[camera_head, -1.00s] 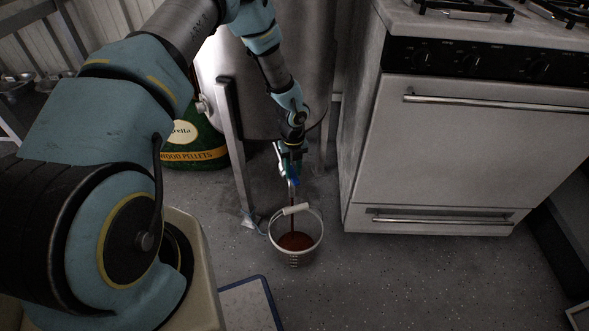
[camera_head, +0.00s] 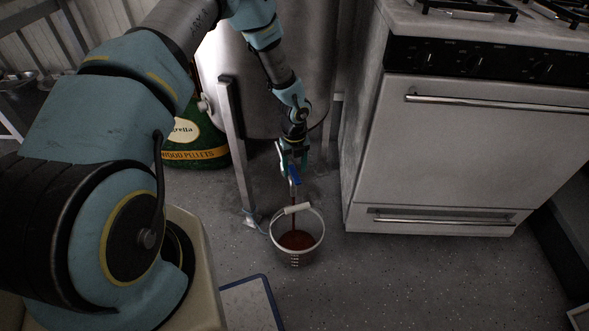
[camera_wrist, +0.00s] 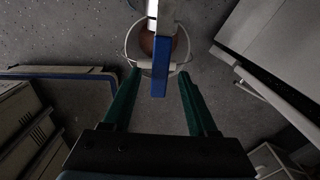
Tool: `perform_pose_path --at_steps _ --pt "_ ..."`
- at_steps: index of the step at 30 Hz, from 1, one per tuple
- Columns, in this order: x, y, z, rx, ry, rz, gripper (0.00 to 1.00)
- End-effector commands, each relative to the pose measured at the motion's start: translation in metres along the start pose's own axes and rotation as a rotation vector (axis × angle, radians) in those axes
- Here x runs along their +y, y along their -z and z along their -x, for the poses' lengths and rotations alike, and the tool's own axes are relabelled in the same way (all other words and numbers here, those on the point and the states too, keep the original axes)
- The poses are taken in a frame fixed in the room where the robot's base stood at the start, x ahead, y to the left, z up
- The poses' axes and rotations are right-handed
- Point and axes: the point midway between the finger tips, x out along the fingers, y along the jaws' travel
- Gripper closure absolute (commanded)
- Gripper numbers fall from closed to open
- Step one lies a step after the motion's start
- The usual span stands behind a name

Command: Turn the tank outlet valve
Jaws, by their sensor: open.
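The tank (camera_head: 290,95) is a large metal cylinder on legs at the back middle of the head view. Its outlet valve has a blue handle (camera_head: 293,173), which also shows in the wrist view (camera_wrist: 158,70). Dark red-brown liquid runs from the outlet into a pale bucket (camera_head: 295,257) on the floor below. My gripper (camera_head: 291,157) is just above the blue handle. In the wrist view my gripper (camera_wrist: 160,80) is open, its green fingers apart, with the end of the handle between them. I cannot tell whether either finger touches it.
A white stove (camera_head: 465,140) stands close on the right. A wood pellets bag (camera_head: 195,145) is behind the tank leg (camera_head: 237,150) on the left. A blue-edged panel (camera_head: 248,303) lies at the front. Floor right of the bucket is clear.

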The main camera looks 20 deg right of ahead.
Motion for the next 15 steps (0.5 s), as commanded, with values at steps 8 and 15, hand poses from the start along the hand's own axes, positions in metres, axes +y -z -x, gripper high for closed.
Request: perform_pose_path --at_steps 8,15 --pt "0.000 -0.002 0.055 -0.004 0.002 0.000 0.41" --pt "0.000 -0.001 0.090 -0.003 0.001 0.001 0.41"
